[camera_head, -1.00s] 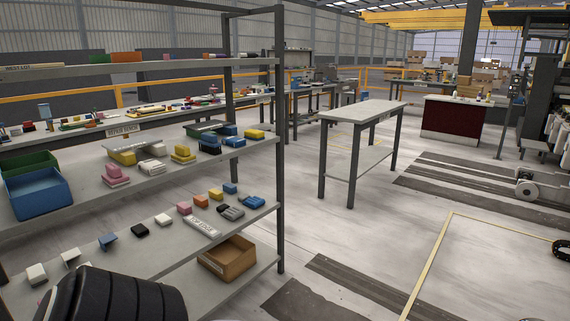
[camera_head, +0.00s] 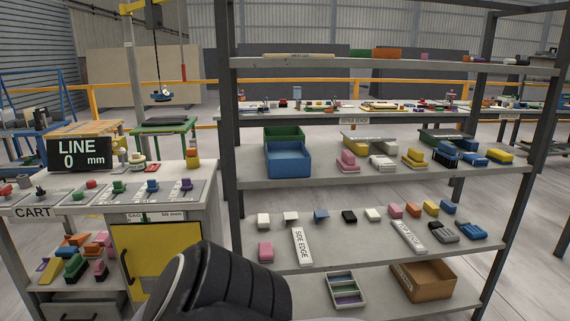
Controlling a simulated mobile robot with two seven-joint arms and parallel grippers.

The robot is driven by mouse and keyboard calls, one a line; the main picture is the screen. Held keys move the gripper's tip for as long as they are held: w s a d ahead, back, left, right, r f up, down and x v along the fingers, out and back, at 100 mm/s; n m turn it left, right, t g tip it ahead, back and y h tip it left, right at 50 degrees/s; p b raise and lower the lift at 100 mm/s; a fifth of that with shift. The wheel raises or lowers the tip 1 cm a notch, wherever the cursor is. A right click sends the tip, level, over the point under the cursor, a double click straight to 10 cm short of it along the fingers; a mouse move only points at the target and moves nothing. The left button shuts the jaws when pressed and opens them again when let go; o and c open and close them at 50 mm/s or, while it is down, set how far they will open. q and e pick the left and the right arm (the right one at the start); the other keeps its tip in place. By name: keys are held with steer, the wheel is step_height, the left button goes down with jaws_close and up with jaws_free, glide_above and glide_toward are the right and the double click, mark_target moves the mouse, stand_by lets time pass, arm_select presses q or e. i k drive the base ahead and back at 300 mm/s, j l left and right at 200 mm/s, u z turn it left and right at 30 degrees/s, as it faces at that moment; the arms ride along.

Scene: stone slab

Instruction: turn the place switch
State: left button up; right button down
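A row of small coloured knobs sits on panels on top of the cart at the left. They include a red knob (camera_head: 91,184), a green knob (camera_head: 118,187), a blue knob (camera_head: 152,186) and a purple knob (camera_head: 187,185). I cannot read which of them, if any, is the place switch. A black display (camera_head: 80,154) behind them reads LINE 0 mm. A black ribbed part of my arm rises at the bottom middle, in front of the cart's right side and the shelf. Neither of my grippers is in view.
The cart (camera_head: 210,208) has a yellow door (camera_head: 150,250) and a lower shelf with coloured blocks. A grey shelf rack (camera_head: 370,246) stands close on its right, with blue (camera_head: 288,160) and brown (camera_head: 424,280) bins and small blocks. Concrete floor shows at the right.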

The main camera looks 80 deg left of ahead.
mark_target(41, 194)
steer(key=u, duration=4.05)
steer(key=i, duration=0.25)
steer(key=j+z, duration=0.05)
